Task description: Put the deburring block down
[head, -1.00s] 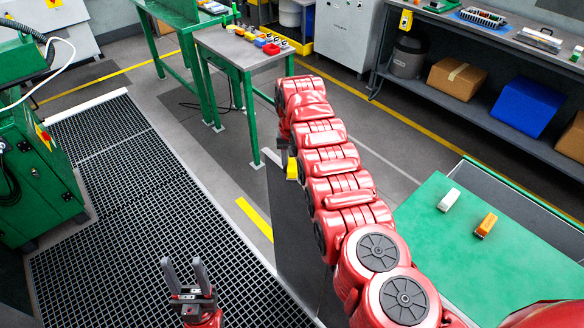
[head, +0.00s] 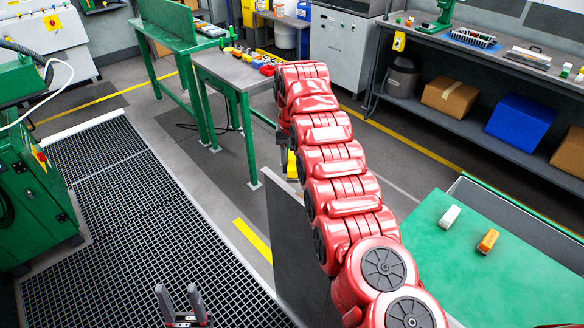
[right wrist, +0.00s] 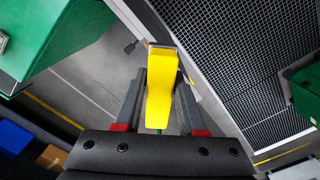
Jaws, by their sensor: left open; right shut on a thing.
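My right gripper (right wrist: 160,82) is shut on a yellow block (right wrist: 160,92), which I take for the deburring block. The block sits between the two dark fingers in the right wrist view. In the head view only a small yellow part of it (head: 291,164) shows at the left edge of my red right arm, and the arm hides most of that gripper. The held block is above the floor, to the right of the grey-topped green table. My left gripper (head: 179,296) is open and empty at the bottom of the head view, above the floor grating.
The grey-topped table (head: 232,68) holds several small coloured items along its back. A green-topped surface (head: 425,235) at right carries a white block (head: 450,217) and an orange block (head: 488,240). A dark upright panel (head: 300,240) stands below my right arm.

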